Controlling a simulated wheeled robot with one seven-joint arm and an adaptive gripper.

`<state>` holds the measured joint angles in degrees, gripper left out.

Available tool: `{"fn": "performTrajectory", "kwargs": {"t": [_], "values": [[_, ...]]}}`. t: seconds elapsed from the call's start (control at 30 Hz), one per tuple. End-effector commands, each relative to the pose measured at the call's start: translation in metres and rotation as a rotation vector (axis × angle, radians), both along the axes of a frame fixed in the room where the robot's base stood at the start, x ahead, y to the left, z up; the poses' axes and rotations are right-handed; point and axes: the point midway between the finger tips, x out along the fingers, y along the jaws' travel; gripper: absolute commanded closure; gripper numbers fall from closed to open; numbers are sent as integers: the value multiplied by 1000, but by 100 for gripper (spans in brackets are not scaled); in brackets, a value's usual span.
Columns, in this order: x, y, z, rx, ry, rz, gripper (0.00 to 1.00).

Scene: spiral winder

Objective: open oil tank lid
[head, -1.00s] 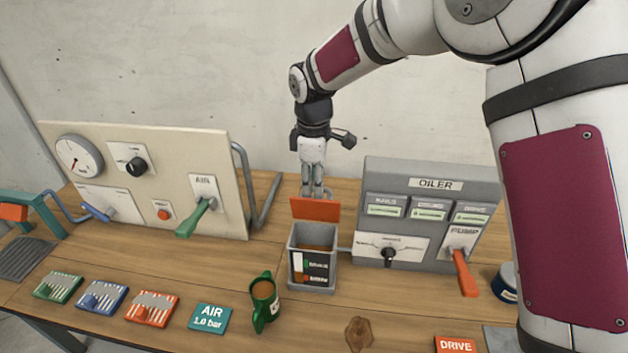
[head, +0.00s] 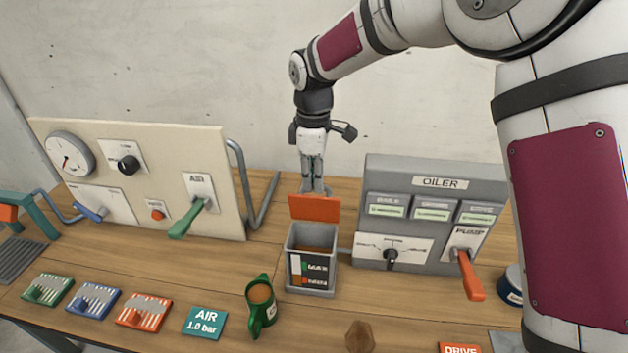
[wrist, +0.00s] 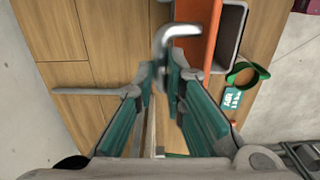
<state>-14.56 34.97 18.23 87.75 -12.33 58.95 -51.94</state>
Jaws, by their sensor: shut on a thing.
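The grey oil tank (head: 290,245) stands on the bench with its top open and brown oil inside. Its orange lid (head: 315,208) stands roughly upright at the tank's back edge. My gripper (head: 313,189) points down at the lid's top edge and is shut on the lid's grey handle. In the wrist view the curved handle (wrist: 164,38) runs to the fingertips (wrist: 163,82), with the orange lid (wrist: 213,50) and the tank rim (wrist: 241,25) beside it. The exact contact at the fingertips is partly hidden and blurred.
The oiler panel (head: 440,183) with its orange pump lever (head: 470,275) stands right of the tank. The air panel (head: 80,145) with a green lever (head: 187,218) is to the left. Bare bench lies behind the tank.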

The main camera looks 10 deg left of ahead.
Motion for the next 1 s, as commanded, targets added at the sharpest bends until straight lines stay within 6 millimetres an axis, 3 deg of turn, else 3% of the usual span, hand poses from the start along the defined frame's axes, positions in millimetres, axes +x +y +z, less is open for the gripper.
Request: {"fn": "performTrajectory", "kwargs": {"t": [0.03,0.3,1.0], "values": [[9,0,-5,3,17,-2,100],[24,-1,-11,9,157,0,100],[52,-2,-25,8,144,0,100]]}}
